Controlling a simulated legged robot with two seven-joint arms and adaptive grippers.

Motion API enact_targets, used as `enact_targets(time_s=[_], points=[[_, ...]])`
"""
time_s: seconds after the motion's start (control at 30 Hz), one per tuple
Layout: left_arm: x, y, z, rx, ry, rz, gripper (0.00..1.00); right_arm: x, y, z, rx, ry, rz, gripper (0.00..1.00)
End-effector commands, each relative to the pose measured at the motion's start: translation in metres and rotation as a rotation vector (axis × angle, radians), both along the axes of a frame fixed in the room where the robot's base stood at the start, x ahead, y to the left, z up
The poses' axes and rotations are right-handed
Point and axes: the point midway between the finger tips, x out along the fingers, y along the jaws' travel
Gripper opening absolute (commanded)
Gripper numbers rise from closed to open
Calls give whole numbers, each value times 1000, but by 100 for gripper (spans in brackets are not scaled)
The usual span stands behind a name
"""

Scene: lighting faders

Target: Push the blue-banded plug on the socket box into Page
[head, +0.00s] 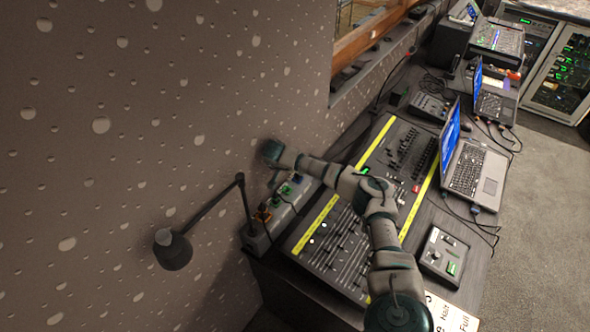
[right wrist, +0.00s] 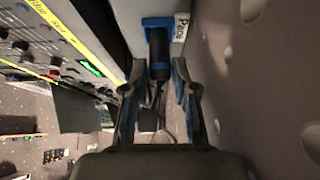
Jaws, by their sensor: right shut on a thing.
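The plug (right wrist: 159,45) is dark with a blue band and stands in line with a blue-framed socket (right wrist: 158,22) beside the label Page (right wrist: 181,27). Its front end is at the socket; I cannot tell how deep it sits. My right gripper (right wrist: 158,66) is shut on the plug, one finger on each side, with a dark cable trailing back between them. In the head view my right arm reaches over the mixing desk to the grey socket box (head: 296,197) along the wall. The arm partly hides the box, and the held plug is not clear there. My left gripper is not in view.
A black lamp (head: 173,250) on a jointed arm stands by the near end of the box. Other coloured plugs, orange (head: 262,214) and green (head: 286,189), sit along it. The mixing desk (head: 330,245) lies beside it, with a laptop (head: 470,165) farther right. The dotted wall is close.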

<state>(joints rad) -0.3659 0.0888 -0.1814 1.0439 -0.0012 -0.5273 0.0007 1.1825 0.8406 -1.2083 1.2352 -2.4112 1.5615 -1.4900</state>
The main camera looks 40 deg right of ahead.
Motion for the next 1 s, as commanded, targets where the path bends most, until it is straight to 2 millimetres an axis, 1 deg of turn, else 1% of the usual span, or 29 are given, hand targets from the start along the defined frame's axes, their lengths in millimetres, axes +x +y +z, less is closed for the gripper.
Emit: enact_targets(time_s=[0.27,0.6,1.0], points=[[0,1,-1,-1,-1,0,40,0,1,-1,-2,-1,1,0],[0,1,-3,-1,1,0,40,1,1,-9,1,1,2,0],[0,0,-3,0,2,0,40,1,1,-13,4,7,3,0]])
